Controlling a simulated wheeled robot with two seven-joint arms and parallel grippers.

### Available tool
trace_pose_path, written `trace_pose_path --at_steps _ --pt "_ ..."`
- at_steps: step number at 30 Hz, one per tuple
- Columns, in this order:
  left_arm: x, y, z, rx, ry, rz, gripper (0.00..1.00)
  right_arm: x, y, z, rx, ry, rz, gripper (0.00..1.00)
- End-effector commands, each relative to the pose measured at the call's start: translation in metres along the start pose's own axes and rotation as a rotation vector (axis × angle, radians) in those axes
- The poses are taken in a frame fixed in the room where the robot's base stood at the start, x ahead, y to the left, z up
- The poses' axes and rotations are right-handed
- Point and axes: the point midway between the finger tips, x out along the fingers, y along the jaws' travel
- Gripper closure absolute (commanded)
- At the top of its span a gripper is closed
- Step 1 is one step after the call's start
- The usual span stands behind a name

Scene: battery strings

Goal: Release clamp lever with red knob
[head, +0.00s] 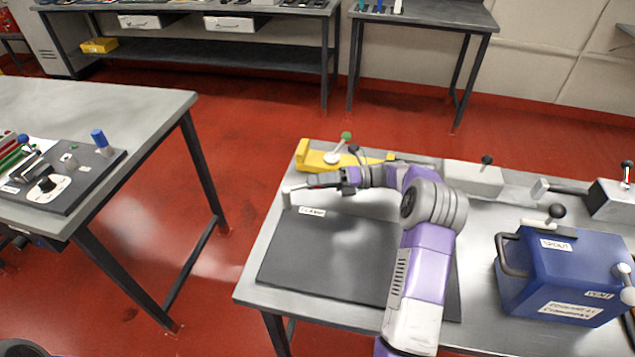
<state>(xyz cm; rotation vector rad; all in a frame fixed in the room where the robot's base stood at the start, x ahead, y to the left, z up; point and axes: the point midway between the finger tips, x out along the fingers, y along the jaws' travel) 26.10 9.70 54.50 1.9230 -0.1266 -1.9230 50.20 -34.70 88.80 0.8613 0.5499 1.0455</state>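A white label (312,211) that seems to read CLAMP lies at the back left of a dark mat (330,260) on the right table. A pale, L-shaped metal piece (289,193) shows just behind the label, beside my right gripper (316,184). The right gripper reaches left over the mat's back edge. A thin dark and reddish bar runs by its fingertips. I cannot make out a red knob; it may be hidden by the fingers. Whether the fingers are open or shut is too small to tell. My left gripper is not in view.
Behind the gripper stands a yellow fixture (318,158) with a green-knobbed lever (345,137). A blue box (560,275) with a black-knobbed lever stands at the right. The left table (130,105) holds a dark panel (88,178). Red floor separates the tables.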

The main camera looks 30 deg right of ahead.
Motion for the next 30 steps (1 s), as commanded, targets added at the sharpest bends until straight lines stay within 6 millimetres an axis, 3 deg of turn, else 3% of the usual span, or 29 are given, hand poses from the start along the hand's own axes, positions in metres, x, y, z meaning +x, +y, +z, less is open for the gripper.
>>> trace_pose_path --at_steps 11,22,30 --pt "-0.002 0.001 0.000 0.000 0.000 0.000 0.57 -0.005 -0.001 -0.001 0.003 0.001 0.000 0.43" --pt "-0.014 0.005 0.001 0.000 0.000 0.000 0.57 -0.062 0.000 0.000 0.003 0.001 -0.001 0.43" --pt "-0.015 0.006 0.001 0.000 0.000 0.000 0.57 -0.076 -0.001 -0.001 0.002 0.002 0.000 0.43"
